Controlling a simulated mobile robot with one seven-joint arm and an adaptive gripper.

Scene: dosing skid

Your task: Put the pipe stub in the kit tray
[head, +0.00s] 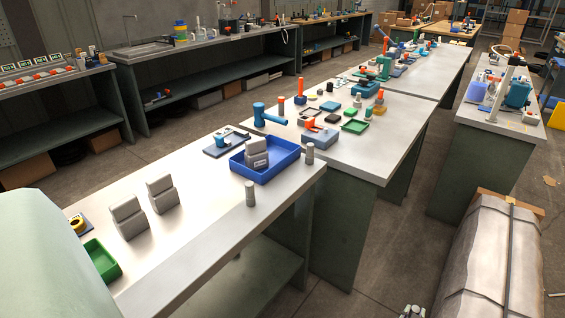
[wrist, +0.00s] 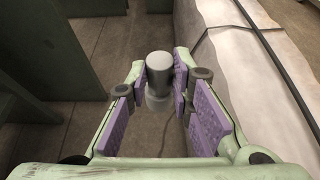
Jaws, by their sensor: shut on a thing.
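My gripper (wrist: 164,84) is in the wrist view, its purple-padded fingers closed around a grey cylindrical piece, the pipe stub (wrist: 159,66). The stub sits between the fingertips, above the floor and apart from any bench. A blue tray (head: 283,167), which looks like the kit tray, sits on the near bench in the head view. A grey block-shaped piece (head: 257,155) stands in it. At the head view's bottom edge a small part of what looks like my gripper shows; the stub cannot be made out there.
Two grey cylinders stand on the near bench (head: 185,245), one (head: 250,193) at its front edge and one (head: 310,152) right of the tray. Two grey blocks (head: 128,218) and a green tray (head: 100,262) are at left. A wrapped load (head: 485,260) is at lower right.

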